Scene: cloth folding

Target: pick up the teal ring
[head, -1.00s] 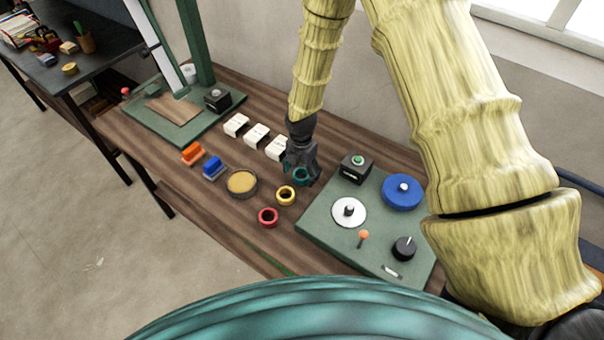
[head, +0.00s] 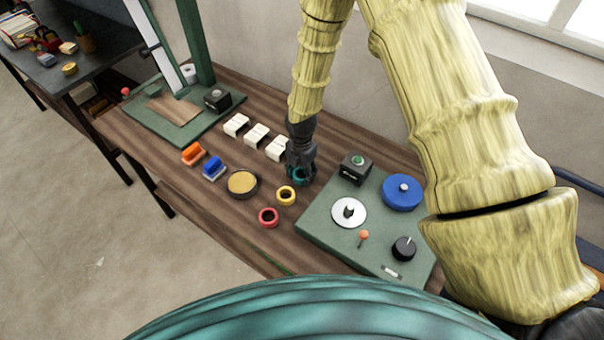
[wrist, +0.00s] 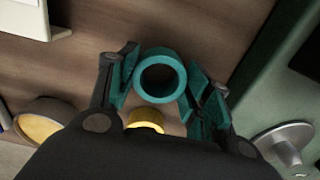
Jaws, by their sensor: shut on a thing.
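The teal ring (wrist: 139,81) sits between the two fingers of my gripper (wrist: 160,92) in the wrist view, with its round opening facing the camera. My gripper is shut on the ring, with a teal-padded finger on each side of it. In the head view my gripper (head: 299,178) is low over the wooden table, and the teal ring (head: 298,175) shows only partly, mostly hidden by the fingers. I cannot tell whether the ring touches the table.
A yellow ring (head: 286,196) and a red ring (head: 268,217) stand close by on the table (head: 215,235). A green board (head: 322,238) with a blue disc (head: 403,193) and knobs lies to the right. White blocks (head: 257,135) are behind left; a round yellow-topped dish (head: 242,184) is left.

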